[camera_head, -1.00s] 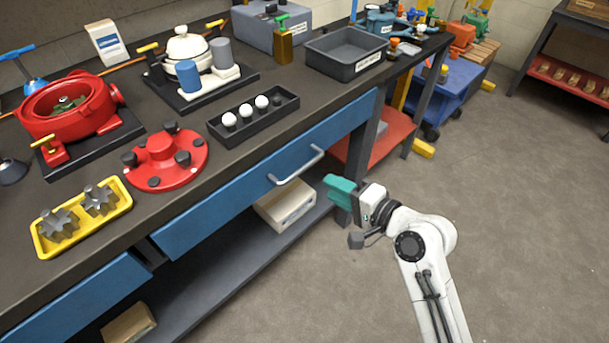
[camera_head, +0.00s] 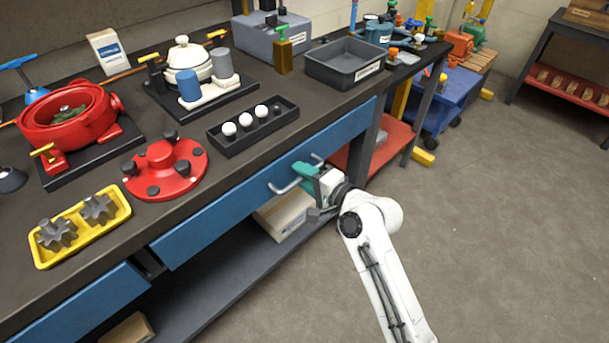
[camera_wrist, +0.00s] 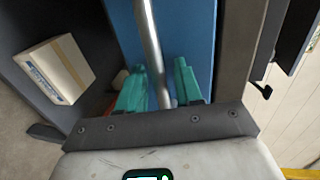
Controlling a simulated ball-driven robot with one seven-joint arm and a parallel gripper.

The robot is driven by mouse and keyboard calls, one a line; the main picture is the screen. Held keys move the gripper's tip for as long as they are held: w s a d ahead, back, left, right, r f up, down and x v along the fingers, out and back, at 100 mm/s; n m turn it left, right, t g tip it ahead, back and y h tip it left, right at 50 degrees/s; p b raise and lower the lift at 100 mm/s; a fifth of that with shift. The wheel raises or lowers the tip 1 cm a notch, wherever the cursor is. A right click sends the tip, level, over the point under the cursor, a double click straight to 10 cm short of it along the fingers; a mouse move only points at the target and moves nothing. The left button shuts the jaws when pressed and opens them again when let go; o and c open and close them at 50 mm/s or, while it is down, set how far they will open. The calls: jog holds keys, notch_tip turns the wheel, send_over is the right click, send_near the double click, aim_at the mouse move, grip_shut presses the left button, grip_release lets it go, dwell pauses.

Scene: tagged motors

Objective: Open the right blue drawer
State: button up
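The right blue drawer (camera_head: 210,225) is under the workbench top, and its front looks flush with the bench. Its silver bar handle (camera_head: 283,188) is partly hidden behind my gripper (camera_head: 306,176) in the head view. In the wrist view the handle (camera_wrist: 152,45) runs down between the two teal fingers of my gripper (camera_wrist: 160,85), with the blue drawer front (camera_wrist: 185,30) behind it. The fingers stand apart, one on each side of the bar, with visible gaps. My gripper is open around the handle.
Another blue drawer (camera_head: 85,305) is at the lower left. A cardboard box (camera_head: 280,215) sits on the lower shelf (camera_head: 215,285) below the handle. The bench leg (camera_head: 372,150) stands right of the drawer. The floor (camera_head: 500,230) to the right is clear.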

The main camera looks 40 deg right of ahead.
grip_shut()
dwell(0.3)
dwell(0.3)
